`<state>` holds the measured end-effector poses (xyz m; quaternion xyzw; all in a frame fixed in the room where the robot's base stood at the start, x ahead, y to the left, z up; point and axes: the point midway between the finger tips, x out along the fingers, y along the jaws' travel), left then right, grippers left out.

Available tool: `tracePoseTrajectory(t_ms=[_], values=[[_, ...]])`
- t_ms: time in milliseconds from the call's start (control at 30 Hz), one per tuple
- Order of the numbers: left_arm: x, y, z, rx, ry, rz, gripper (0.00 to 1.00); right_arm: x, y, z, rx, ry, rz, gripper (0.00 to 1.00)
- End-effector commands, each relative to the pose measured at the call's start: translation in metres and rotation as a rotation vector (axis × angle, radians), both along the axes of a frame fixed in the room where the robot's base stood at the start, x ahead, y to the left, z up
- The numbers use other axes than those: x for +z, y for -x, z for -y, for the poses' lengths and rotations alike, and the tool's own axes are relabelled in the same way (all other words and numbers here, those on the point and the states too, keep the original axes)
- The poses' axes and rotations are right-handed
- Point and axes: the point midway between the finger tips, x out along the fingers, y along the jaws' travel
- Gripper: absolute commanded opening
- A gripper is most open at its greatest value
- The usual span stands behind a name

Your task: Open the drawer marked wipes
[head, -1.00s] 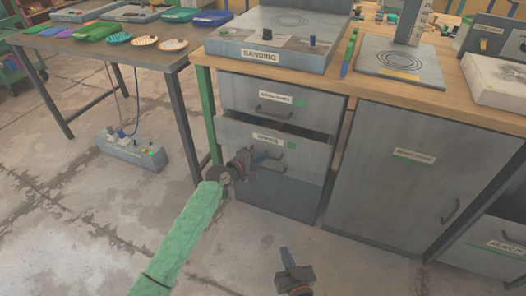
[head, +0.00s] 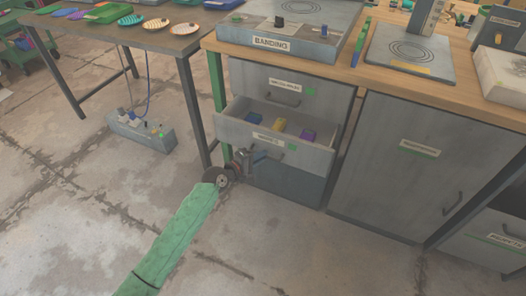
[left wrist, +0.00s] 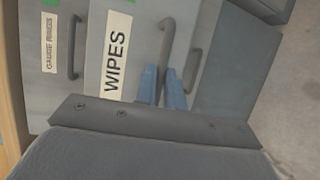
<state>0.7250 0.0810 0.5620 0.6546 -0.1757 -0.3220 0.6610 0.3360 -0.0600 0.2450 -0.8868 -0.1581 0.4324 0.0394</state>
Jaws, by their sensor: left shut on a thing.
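The drawer marked wipes (head: 233,127) stands pulled out under the bench. Yellow, blue and purple items lie inside it. Its white label (left wrist: 115,50) reads WIPES in the left wrist view. My left gripper (head: 258,157) is at the drawer's front, and its blue fingertips (left wrist: 175,90) are shut on the grey bar handle (left wrist: 163,42). The exact contact is partly hidden by the fingers. My right gripper is out of view.
A closed drawer marked gauge rings (head: 318,98) is above, and a closed cabinet (head: 395,180) stands to the right. A power box (head: 140,132) sits on the floor at left. The floor in front is clear.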

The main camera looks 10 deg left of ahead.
Motion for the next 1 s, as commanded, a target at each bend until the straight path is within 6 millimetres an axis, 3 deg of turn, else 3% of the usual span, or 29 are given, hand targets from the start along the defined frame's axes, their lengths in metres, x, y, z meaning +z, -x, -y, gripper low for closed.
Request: tracePoseTrajectory(t_ms=[367, 700, 1000], values=[[0.001, 0.044, -0.015, 0.000, -0.002, -0.004, 0.00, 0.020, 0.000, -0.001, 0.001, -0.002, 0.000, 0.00], [0.000, 0.109, -0.037, -0.001, -0.003, -0.004, 0.00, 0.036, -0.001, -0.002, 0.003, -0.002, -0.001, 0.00], [-0.001, 0.136, -0.046, -0.001, -0.002, -0.002, 0.00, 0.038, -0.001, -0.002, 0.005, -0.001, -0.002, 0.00]])
